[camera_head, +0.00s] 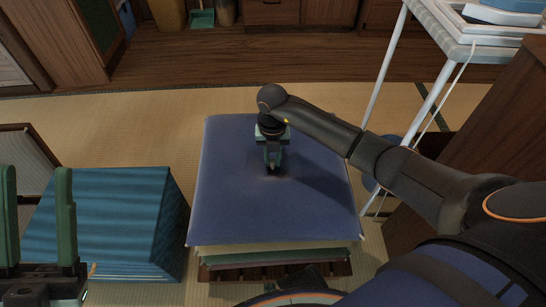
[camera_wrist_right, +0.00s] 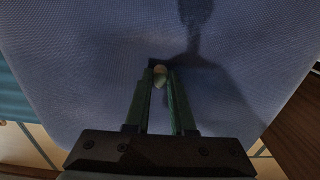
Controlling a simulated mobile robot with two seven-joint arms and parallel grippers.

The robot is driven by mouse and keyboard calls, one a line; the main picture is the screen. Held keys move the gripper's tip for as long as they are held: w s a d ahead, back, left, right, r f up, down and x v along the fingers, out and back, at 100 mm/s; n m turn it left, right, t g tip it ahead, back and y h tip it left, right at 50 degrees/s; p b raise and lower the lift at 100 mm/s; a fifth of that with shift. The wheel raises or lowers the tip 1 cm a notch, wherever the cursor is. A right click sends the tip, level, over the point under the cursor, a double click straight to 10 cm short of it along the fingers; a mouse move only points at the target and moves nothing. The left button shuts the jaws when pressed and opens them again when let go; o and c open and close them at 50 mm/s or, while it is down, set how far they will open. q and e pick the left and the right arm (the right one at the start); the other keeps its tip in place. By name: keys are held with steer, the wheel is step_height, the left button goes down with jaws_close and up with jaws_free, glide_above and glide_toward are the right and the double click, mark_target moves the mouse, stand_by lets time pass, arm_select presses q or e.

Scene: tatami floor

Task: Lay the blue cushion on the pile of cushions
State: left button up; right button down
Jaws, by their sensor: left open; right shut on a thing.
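The blue cushion (camera_head: 235,205) lies flat in the middle of the head view, over the pile of cushions (camera_head: 225,252). Only the pile's front edge shows below it, with a cream layer and a green layer. I cannot tell whether the cushion touches the pile all round. My right gripper (camera_head: 273,165) points down at the cushion's middle and is shut on it. In the right wrist view the cushion (camera_wrist_right: 90,60) fills most of the picture, and a small pale tuft shows between the fingertips (camera_wrist_right: 160,75). My left gripper (camera_head: 38,200) is open and empty at the far left.
A blue striped block (camera_head: 100,220) stands left of the pile, with a narrow gap between. A wooden slatted base (camera_head: 275,272) is under the pile. A white-legged stand (camera_head: 435,95) is at the right, beside a brown wooden panel (camera_head: 495,120). Tatami behind the pile is clear.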

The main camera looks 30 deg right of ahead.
steer(key=c, duration=0.8)
jaws_free()
steer(key=shift+o, duration=0.2)
